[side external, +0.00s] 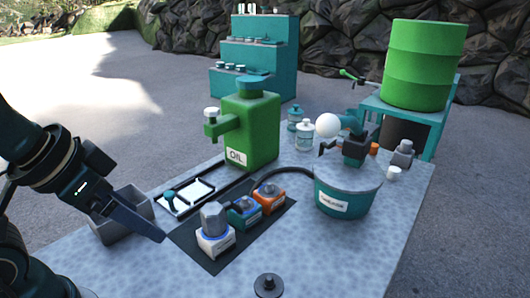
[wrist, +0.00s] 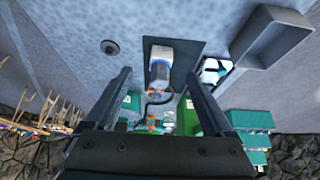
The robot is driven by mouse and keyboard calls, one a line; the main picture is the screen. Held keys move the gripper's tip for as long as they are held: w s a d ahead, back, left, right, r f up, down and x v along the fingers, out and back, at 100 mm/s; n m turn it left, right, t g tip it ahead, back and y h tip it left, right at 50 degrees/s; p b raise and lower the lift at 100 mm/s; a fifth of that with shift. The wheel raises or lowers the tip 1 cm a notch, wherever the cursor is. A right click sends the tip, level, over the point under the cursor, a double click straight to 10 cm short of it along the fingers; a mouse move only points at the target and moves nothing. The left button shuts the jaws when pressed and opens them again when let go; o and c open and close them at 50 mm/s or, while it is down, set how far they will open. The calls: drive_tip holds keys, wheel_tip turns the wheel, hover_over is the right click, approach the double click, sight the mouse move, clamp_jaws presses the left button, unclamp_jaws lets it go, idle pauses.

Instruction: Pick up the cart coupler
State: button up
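No part carries a readable "cart coupler" label, so I cannot tell which one it is. A row of small blocks stands on a dark mat (side external: 203,262): a white-based block with a grey top (side external: 214,230), a teal block (side external: 243,211) and an orange block (side external: 269,197). A dark round disc with a knob (side external: 268,285) lies apart at the table's front edge. My gripper (side external: 152,230) is above the table, left of the mat. In the wrist view its fingers are wide apart and empty, with the grey-and-white block (wrist: 160,66) beyond them; the dark disc (wrist: 109,47) is left of it.
A grey open bin (side external: 122,218) sits near my gripper. The front right of the table is clear.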

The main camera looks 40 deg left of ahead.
drive_tip(key=n+y, duration=0.1)
drive_tip(key=n, duration=0.3)
approach(211, 210)
drive_tip(key=w+a+f, duration=0.1)
drive_tip(key=w, duration=0.1)
drive_tip(key=f, duration=0.1)
drive_tip(key=w+f+g, duration=0.1)
drive_tip(key=f, duration=0.1)
drive_tip(key=shift+w+d+f, duration=0.25)
drive_tip(key=shift+f, duration=0.05)
drive_tip(key=shift+f+y, duration=0.3)
drive_tip(key=shift+f, duration=0.35)
drive_tip(key=shift+x, duration=2.25)
drive_tip(key=shift+s+d, duration=0.1)
clamp_jaws()
